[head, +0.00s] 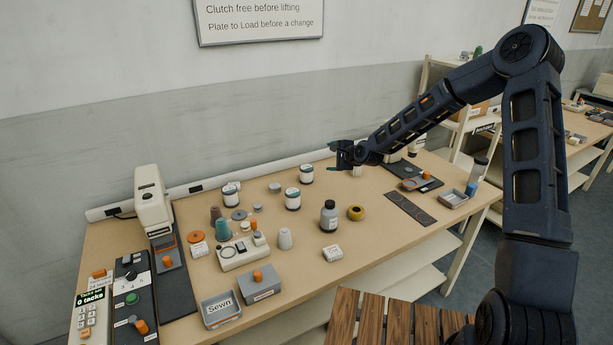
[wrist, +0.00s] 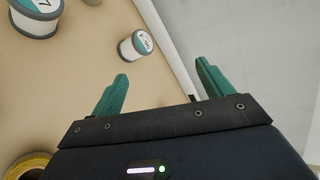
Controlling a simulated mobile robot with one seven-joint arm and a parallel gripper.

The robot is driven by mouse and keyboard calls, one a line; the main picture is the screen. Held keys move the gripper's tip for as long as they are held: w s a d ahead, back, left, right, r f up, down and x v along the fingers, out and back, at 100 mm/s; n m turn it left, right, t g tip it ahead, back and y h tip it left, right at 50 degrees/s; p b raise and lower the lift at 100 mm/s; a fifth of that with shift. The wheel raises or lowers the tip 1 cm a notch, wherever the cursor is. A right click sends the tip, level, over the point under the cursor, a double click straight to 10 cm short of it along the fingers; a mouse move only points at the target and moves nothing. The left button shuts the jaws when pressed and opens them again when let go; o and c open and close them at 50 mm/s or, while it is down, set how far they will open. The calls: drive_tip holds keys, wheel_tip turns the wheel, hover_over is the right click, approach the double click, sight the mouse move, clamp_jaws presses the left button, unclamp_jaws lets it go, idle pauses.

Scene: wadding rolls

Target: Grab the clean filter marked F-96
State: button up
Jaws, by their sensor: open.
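Several white cylinders with dark rims and printed labels stand on the bench. In the wrist view, one cylinder (wrist: 136,46) lies beyond my fingertips, near the white strip along the wall. Its small label may read F-96, but it is too blurred to be sure. It appears to be the rear cylinder (head: 306,174) in the head view. A larger-looking one (wrist: 36,16) shows a 7 on its label. Others stand at the middle (head: 292,199) and left (head: 231,195), labels unreadable. My gripper (head: 334,157) is open and empty above the bench's back; its green fingers show in the wrist view (wrist: 163,74).
A sewing machine (head: 152,205) stands left. The wall (head: 150,120) is close behind.

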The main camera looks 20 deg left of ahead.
drive_tip(key=w+a+f+m+t+y, duration=0.2)
drive_tip(key=a+f+m, duration=0.2)
drive_tip(key=a+m, duration=0.25)
drive_tip(key=m+t+h, duration=0.1)
drive_tip(key=m+t, duration=0.3)
drive_tip(key=m, duration=0.6)
hover_over(309, 174)
drive_tip(key=v, duration=0.2)
wheel_tip(309, 174, down, 4)
wheel_tip(309, 174, down, 7)
drive_tip(key=shift+w+a+r, duration=0.15)
drive_tip(key=shift+r, duration=0.05)
drive_tip(key=shift+x, duration=2.5)
drive_tip(key=c, duration=1.1)
drive_tip(key=shift+c, duration=0.2)
drive_tip(key=shift+r, duration=0.15)
